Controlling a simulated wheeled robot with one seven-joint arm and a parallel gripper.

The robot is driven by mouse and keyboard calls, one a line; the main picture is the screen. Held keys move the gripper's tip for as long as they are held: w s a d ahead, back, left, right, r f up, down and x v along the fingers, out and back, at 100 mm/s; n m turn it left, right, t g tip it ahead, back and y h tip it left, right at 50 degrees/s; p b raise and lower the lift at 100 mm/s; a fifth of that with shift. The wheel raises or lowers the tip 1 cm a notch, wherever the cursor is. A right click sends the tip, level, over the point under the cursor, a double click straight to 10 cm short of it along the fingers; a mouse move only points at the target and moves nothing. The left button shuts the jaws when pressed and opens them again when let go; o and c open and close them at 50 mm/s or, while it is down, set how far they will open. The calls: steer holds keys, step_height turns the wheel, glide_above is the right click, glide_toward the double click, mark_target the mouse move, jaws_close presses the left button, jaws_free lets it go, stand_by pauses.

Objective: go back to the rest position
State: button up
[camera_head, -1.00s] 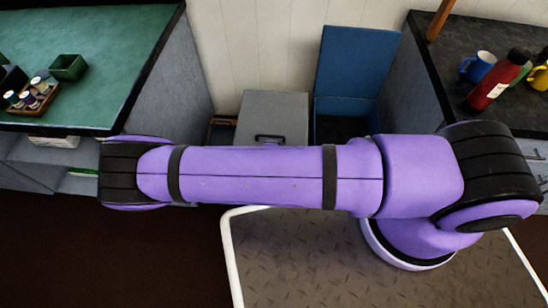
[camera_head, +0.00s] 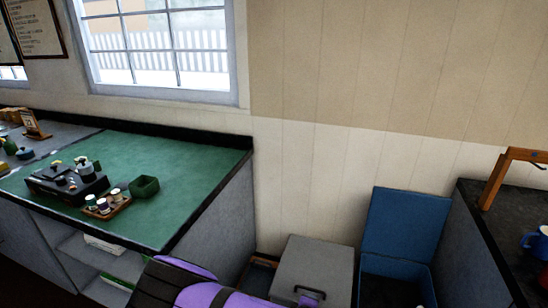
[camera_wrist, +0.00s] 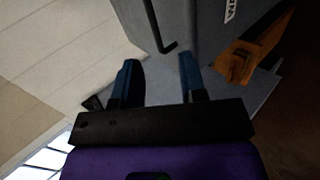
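My gripper (camera_wrist: 160,82) shows in the wrist view with its two dark blue fingers apart and nothing between them. Beyond the fingertips in that view is a grey surface with a thin black handle (camera_wrist: 158,30). In the head view only part of my purple and black arm shows at the bottom; the gripper itself is out of that picture. A grey box (camera_head: 315,268) with a black handle stands on the floor by the wall, just beyond my arm.
A blue open-lidded bin (camera_head: 400,235) stands right of the grey box. A green-topped counter (camera_head: 165,205) at left holds a small tray of jars (camera_head: 108,206), a green bowl (camera_head: 145,187) and a dark stove (camera_head: 68,183). A dark counter with a blue mug (camera_head: 535,243) is at right.

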step_height(320, 180, up, 38)
steer(key=w+m+g+y, duration=0.3)
steer(key=m+g+y, duration=0.25)
steer(key=m, duration=0.45)
steer(key=s+d+r+m, duration=0.1)
steer(key=s+d+r, duration=0.35)
steer(key=r, duration=0.35)
steer(key=s+d+r, duration=0.4)
steer(key=d+r, duration=0.1)
steer(key=r, duration=0.3)
steer(key=s+d+r, duration=0.2)
steer(key=s, duration=0.3)
steer(key=s+d+r+m+h, duration=0.1)
steer(key=s+d+r, duration=0.2)
steer(key=s, duration=0.2)
steer(key=s+d+r+m+t+h, duration=0.1)
steer(key=s+d+r, duration=0.2)
steer(key=s, duration=0.2)
steer(key=shift+s+d+r, duration=0.15)
steer(key=shift+s+r, duration=0.1)
